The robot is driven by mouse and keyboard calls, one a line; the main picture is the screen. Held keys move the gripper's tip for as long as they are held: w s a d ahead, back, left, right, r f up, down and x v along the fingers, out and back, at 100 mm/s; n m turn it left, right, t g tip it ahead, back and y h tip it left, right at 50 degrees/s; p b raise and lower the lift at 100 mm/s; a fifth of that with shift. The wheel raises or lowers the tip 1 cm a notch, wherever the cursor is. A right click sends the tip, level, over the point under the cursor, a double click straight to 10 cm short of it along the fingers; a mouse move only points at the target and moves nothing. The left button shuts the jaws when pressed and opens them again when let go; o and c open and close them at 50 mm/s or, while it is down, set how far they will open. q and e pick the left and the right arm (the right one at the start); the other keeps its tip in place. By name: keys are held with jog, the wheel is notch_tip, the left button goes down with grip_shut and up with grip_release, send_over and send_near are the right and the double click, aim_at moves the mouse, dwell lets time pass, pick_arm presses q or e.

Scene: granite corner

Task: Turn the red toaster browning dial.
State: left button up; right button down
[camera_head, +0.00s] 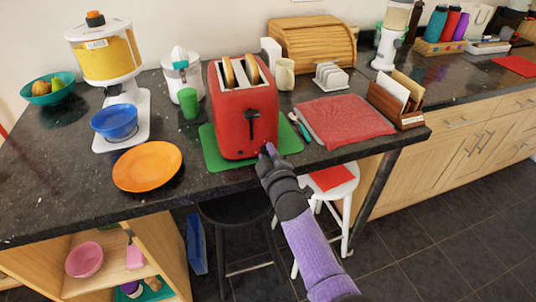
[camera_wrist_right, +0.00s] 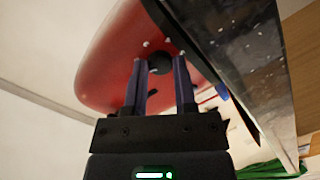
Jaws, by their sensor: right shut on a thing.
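The red toaster (camera_head: 242,125) stands on a green mat (camera_head: 213,150) on the dark counter, with bread slices in its top slots and a black lever on its front. My right gripper (camera_head: 267,152) reaches up from the front to the toaster's lower right front. In the right wrist view, the black round browning dial (camera_wrist_right: 160,64) sits between the two fingers of my right gripper (camera_wrist_right: 160,70), which are shut on it. The toaster's red body (camera_wrist_right: 108,58) is behind it. In the head view the gripper hides the dial. My left gripper is not in view.
An orange plate (camera_head: 147,167) and a blue bowl (camera_head: 114,122) are left of the toaster. A green cup (camera_head: 188,103) stands close beside it. A red folded cloth (camera_head: 345,122) lies to the right. Stools (camera_head: 338,190) stand below the counter's front edge, near my arm.

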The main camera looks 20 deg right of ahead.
jog(key=shift+n+h+b, duration=0.3)
jog(key=shift+n+b, duration=0.2)
jog(key=shift+n, duration=1.5)
jog(key=shift+c, duration=2.1)
grip_release()
jog(key=s+p, duration=0.3)
jog(key=s, duration=0.7)
jog(key=shift+a+r, duration=0.3)
jog(key=shift+r, duration=0.1)
